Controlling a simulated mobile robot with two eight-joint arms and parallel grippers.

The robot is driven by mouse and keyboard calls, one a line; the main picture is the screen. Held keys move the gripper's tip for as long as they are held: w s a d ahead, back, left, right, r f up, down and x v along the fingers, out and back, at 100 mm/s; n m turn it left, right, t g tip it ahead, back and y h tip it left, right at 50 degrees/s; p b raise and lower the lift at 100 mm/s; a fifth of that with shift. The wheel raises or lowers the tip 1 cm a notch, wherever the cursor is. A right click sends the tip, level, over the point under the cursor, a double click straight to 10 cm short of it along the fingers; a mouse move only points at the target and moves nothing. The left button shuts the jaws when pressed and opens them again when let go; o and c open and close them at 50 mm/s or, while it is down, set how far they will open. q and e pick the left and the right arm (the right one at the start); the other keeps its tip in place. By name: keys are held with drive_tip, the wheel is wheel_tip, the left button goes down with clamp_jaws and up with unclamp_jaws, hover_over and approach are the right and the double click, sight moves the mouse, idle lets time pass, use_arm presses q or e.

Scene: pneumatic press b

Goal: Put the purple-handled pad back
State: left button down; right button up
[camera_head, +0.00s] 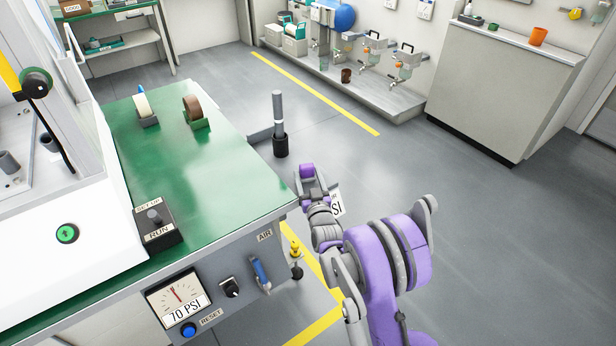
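My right arm comes in from the bottom right. Its gripper (311,184) is just off the right edge of the green-topped bench (225,150), above the floor. A small purple block (307,170) shows at the gripper's tip; I cannot tell whether it is a pad's handle or part of my gripper. The fingers are too small and overlapped to show whether they are open or shut. A white card lettered "SI" (337,203) is partly hidden behind the gripper. No pad with a purple handle is clearly visible elsewhere. My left gripper is not in view.
On the bench stand a white roll (145,106) and a brown roll (191,108) on a green base. A SETUP/RUN switch box (156,225) sits near its front. A dark post (279,125) stands beyond the right edge. The bench's middle is clear.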

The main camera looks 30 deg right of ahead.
drive_tip(key=shift+r, duration=0.2)
drive_tip(key=r+v, duration=0.1)
drive_tip(key=v, duration=1.1)
drive_tip(key=s+a+n+g+y, duration=0.2)
drive_tip(key=s+a+g+y, duration=0.35)
drive_tip(key=a, duration=0.55)
drive_tip(key=s+a+f+g, duration=0.1)
drive_tip(key=s+g, duration=0.3)
drive_tip(key=s, duration=0.7)
drive_tip(key=s+a+f+n+g, duration=0.1)
drive_tip(key=s+a+g, duration=0.2)
drive_tip(key=s, duration=0.8)
drive_tip(key=shift+a+n+g, duration=0.3)
drive_tip(key=shift+a+g, duration=0.1)
drive_tip(key=shift+g, duration=0.05)
drive_tip(key=shift+s, duration=0.1)
